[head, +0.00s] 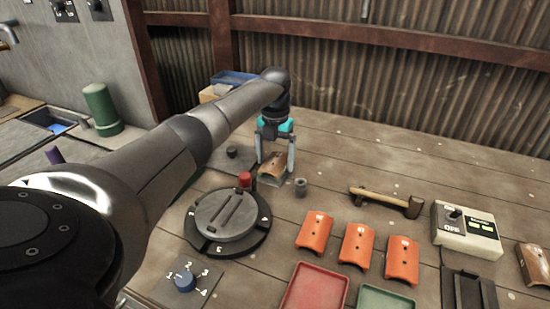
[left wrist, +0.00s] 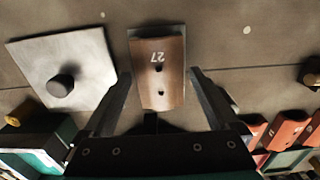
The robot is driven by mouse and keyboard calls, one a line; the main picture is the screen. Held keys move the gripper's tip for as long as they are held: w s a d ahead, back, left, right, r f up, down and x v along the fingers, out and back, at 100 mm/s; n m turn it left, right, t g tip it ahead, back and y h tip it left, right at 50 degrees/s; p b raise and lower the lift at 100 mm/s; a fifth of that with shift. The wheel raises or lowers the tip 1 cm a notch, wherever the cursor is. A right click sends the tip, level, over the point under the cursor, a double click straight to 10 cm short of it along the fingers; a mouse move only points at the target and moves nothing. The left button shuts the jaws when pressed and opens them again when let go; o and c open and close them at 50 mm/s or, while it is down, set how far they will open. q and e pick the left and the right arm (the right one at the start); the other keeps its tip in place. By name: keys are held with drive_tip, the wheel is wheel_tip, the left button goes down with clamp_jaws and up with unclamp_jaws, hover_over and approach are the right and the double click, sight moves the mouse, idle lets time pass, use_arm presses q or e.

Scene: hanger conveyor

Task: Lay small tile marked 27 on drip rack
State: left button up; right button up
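The small brown tile marked 27 (left wrist: 157,75) lies between the fingers of my left gripper (left wrist: 160,100) in the left wrist view. Gaps show on both sides, so the gripper is open. The head view also shows the tile (head: 273,160), on or against a small grey block, with my left gripper (head: 275,160) above and around it. A dark slotted stand (head: 468,290) at the lower right edge may be the drip rack; I cannot tell for sure. My right gripper is not in view.
Several orange tiles (head: 357,244) lie front right, behind a red tray (head: 315,288) and a green tray (head: 385,300). The back right table is clear.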

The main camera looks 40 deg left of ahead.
sight(275, 161)
use_arm(q)
drive_tip(key=shift+o, duration=0.2)
wheel_tip(275, 161, up, 15)
drive_tip(key=p, duration=0.2)
drive_tip(key=shift+r, duration=0.15)
idle(0.6)
